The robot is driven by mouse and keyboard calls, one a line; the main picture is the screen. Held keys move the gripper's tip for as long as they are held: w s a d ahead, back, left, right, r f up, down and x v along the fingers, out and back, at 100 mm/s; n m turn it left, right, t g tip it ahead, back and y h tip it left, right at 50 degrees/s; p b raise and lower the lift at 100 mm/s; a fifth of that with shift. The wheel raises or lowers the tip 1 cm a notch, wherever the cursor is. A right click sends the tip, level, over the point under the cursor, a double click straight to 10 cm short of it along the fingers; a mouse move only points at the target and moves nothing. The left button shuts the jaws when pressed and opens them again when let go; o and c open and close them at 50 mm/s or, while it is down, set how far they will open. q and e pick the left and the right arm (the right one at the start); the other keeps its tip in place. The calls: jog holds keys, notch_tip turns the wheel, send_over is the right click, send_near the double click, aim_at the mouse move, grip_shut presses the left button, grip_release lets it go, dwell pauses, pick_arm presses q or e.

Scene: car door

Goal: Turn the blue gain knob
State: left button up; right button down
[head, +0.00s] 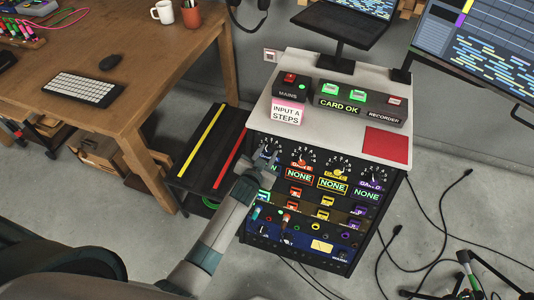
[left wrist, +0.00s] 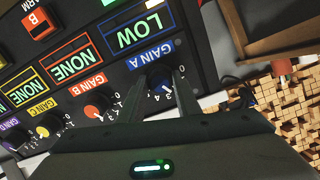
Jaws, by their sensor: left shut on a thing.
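The blue gain knob (left wrist: 159,78) sits on the dark panel under the GAIN A label, and the display above that label reads LOW. My left gripper (left wrist: 164,82) has one finger on each side of the knob and is shut on it. A white mark shows on the knob, near the small scale numbers 3 and 4. In the head view the left gripper (head: 266,158) reaches the upper left corner of the rack panel and mostly hides the knob. My right gripper is not in view.
The orange knob (left wrist: 97,106), yellow knob (left wrist: 48,124) and a purple knob stand in a row beside it, with displays reading NONE. A sloped top (head: 340,129) carries the MAINS and CARD OK boxes. A wooden desk (head: 150,60) stands left; cables lie on the floor at right.

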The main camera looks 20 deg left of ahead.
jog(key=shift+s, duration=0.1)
pick_arm(q)
jog(key=shift+m+p, duration=0.3)
jog(key=shift+m, duration=1.1)
jog(key=shift+m+p, duration=0.35)
jog(key=shift+m, duration=1.05)
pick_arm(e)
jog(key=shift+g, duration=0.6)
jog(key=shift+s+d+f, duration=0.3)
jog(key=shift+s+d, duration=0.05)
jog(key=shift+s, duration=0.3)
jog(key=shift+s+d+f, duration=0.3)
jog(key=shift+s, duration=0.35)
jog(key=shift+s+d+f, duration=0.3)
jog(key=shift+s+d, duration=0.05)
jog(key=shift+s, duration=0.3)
pick_arm(q)
jog(key=shift+d, duration=0.1)
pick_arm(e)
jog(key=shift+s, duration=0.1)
pick_arm(q)
jog(key=o, duration=1.1)
jog(key=shift+c, duration=0.2)
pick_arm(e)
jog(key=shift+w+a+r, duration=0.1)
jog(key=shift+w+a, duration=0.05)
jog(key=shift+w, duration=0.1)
